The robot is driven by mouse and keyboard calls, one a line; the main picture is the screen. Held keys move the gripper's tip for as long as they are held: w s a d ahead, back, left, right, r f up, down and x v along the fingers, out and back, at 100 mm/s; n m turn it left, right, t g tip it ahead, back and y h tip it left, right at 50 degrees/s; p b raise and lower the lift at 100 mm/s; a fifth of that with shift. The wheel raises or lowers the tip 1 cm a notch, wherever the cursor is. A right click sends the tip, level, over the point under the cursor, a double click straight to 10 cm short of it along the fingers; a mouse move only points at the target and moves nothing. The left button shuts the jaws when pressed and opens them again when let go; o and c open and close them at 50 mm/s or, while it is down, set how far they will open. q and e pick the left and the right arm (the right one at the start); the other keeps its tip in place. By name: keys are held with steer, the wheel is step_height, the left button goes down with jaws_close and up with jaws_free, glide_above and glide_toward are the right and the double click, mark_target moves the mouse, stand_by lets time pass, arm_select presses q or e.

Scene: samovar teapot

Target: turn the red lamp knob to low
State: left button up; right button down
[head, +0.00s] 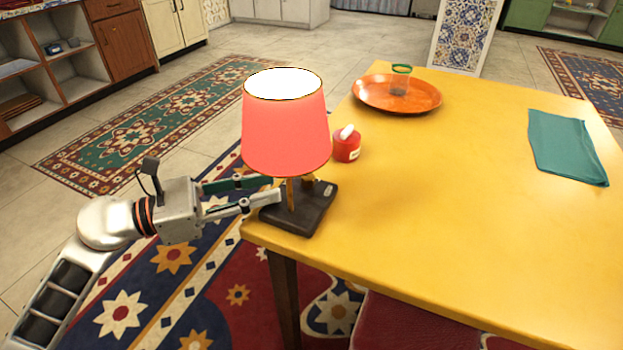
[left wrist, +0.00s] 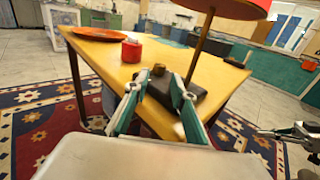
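The red lamp (head: 286,130) stands near the table's left corner, its shade glowing and its dark base (head: 312,218) on the tabletop. My left gripper (head: 276,190) reaches in from the left at the base, fingers apart. In the left wrist view its fingertips (left wrist: 157,85) are on either side of the knob's line, with a gap between them; contact cannot be told. What seems my right gripper (left wrist: 290,132) shows small at the right edge; its opening is unclear.
On the yellow table (head: 450,200) are a red jar (head: 346,149) close behind the lamp, an orange tray (head: 375,101) with a glass (head: 400,82), and a teal cloth (head: 567,147). The table's centre and right front are clear.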

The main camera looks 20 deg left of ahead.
mark_target(302, 179)
arm_select(q)
steer(key=x, duration=0.7)
steer(key=shift+w+d, duration=0.1)
jaws_close()
